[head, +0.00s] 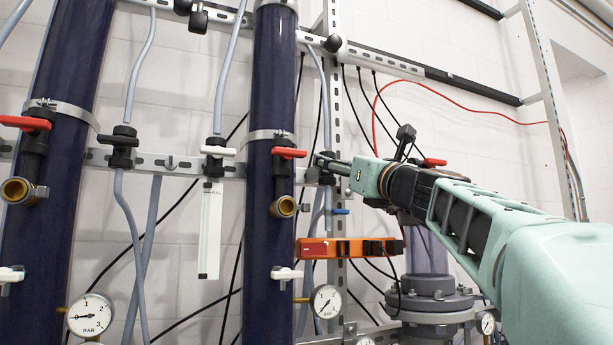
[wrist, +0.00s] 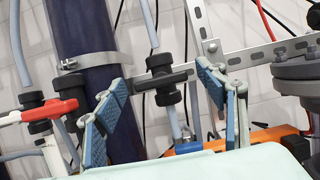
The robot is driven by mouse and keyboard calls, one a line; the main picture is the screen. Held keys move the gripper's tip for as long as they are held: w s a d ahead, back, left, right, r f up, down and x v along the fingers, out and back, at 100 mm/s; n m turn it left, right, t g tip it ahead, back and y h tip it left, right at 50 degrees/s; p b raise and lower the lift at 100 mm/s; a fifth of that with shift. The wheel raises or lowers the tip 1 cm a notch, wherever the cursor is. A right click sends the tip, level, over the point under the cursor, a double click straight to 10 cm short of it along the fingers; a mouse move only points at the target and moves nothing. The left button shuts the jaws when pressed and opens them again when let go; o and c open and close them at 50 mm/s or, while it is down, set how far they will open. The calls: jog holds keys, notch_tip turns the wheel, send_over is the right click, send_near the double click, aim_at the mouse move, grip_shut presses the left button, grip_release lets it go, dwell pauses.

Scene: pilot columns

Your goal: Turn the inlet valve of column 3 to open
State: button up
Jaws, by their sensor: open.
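A black valve with a black bar handle (wrist: 168,80) sits on a grey-blue hose in the wrist view. Its handle lies across the hose. No column number is readable on it. My gripper (wrist: 163,77) is open, with one blue-padded finger on each side of this valve. I cannot tell whether either finger touches the handle. In the head view my gripper (head: 327,164) is just right of the middle dark column (head: 272,85), at the rail. The valve there is mostly hidden behind the fingers.
A blue handle (wrist: 188,147) is below. An orange box (head: 345,248) hangs under the arm. Black cables run behind.

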jog(key=c, duration=1.2)
jog(key=shift+o, duration=0.2)
jog(key=shift+n, duration=0.4)
jog(key=n+g+y+p, duration=0.1)
jog(key=n+g, duration=0.1)
jog(key=n, duration=0.5)
jog(key=n+g+y+p, duration=0.2)
jog(key=n+g, duration=0.1)
jog(key=n, duration=0.4)
jog(key=n+g+y+p, duration=0.1)
jog(key=n+g, duration=0.1)
jog(key=n, duration=0.5)
jog(key=shift+d+r+n+g+y+p, duration=0.2)
jog(key=shift+n+g+y+p, duration=0.1)
jog(key=shift+p, duration=0.1)
